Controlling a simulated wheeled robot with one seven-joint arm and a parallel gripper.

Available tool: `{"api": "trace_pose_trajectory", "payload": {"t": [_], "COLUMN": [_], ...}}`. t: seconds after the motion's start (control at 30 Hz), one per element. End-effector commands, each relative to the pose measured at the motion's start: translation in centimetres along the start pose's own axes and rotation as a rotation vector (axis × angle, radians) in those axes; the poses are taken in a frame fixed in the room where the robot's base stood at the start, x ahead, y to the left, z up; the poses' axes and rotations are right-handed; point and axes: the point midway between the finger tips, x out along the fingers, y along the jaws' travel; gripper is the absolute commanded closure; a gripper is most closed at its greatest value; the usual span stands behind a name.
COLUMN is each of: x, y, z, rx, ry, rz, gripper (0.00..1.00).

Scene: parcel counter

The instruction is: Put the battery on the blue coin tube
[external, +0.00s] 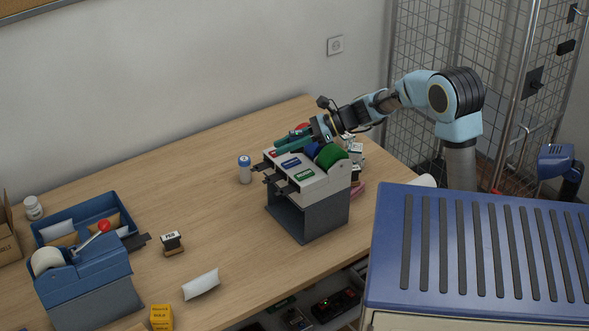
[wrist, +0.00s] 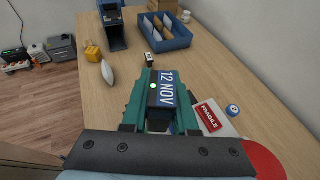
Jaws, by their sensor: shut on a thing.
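My gripper (external: 283,142) has teal fingers and is above the label dispenser's front. The blue coin tube (external: 245,171) is white with a blue top and stands upright on the table, left of the dispenser and apart from my gripper. Its top shows in the wrist view (wrist: 233,109), right of the fingers.
The label dispenser (external: 305,212) has coloured rolls and labels. A blue tape dispenser (external: 85,279), blue tray (external: 107,204), stamp (external: 172,243), white pouch (external: 201,284) and yellow box (external: 161,317) are on the left. A white jar (external: 33,208) stands behind. Mid-table is mostly clear.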

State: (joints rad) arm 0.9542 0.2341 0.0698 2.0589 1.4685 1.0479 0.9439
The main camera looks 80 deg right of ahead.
Motion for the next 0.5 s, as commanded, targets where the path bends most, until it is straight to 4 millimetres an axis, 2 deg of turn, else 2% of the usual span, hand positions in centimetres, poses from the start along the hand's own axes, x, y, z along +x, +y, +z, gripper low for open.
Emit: {"api": "trace_pose_trajectory", "payload": {"t": [0.17,0.3,0.4,0.5], "x": [3.1,5.3,6.3,6.8], "y": [-7.6,-14.0,-17.4,-19.6], "z": [1.3,3.1,4.2,5.0], "rx": [0.074,0.149,0.197,0.232], "ry": [-0.002,-0.005,-0.005,-0.004], "rz": [-0.179,-0.362,-0.474,-0.559], "gripper": [1.00,1.00,1.00,1.00]}}
